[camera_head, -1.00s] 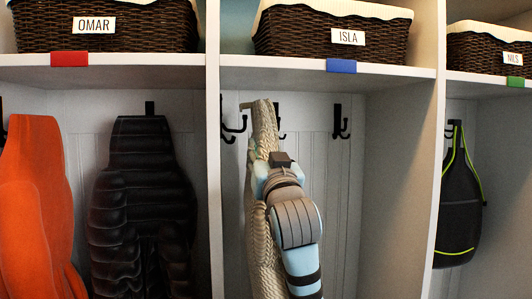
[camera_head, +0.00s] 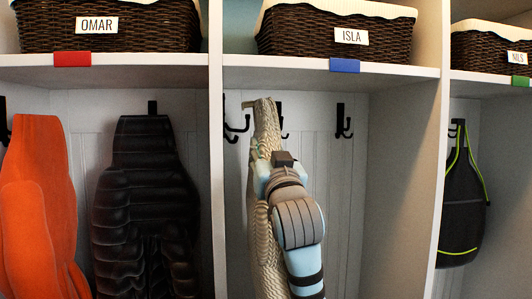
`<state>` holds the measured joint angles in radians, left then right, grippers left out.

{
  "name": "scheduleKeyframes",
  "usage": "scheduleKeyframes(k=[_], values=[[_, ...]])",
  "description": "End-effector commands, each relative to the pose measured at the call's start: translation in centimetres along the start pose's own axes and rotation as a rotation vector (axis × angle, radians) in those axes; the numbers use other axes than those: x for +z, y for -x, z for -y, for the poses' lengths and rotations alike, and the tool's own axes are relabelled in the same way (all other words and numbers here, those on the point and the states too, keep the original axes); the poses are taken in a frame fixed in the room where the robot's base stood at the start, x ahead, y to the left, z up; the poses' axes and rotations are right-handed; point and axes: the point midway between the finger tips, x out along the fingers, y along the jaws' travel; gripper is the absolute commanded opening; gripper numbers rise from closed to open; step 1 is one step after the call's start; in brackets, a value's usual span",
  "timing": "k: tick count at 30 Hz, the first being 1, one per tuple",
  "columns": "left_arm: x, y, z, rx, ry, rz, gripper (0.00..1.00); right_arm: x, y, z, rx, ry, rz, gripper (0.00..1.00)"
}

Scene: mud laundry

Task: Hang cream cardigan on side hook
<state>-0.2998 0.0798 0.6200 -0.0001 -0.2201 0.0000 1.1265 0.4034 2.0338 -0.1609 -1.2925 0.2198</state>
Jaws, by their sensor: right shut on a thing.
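The cream knitted cardigan (camera_head: 263,225) hangs long and narrow in the middle cubby, under the ISLA basket. My right gripper (camera_head: 270,168) is shut on its upper part; my wrist hides some of the knit. The cardigan's top end reaches up level with the hooks. A black side hook (camera_head: 236,128) is just left of the cardigan, near the left divider. Another black hook (camera_head: 283,122) is partly hidden behind the cardigan. A third black hook (camera_head: 343,122) on the right is bare. Whether the cardigan touches a hook I cannot tell. My left gripper is not in view.
A shelf (camera_head: 290,68) with the ISLA basket (camera_head: 310,30) is above. White dividers stand at the left (camera_head: 215,180) and right (camera_head: 437,180). An orange garment (camera_head: 40,200) and a black puffy one (camera_head: 143,200) hang left; a dark bag (camera_head: 462,205) hangs right. The cubby's right half is free.

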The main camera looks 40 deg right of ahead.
Motion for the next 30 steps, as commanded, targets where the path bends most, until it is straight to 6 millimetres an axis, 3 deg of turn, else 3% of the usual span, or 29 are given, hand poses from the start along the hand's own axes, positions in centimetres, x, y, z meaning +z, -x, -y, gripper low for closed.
scheduleKeyframes(k=[30], values=[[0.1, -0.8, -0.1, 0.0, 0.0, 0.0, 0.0, 1.0, 0.5, 0.0, 0.0, 0.0, -0.003, 0.0]])
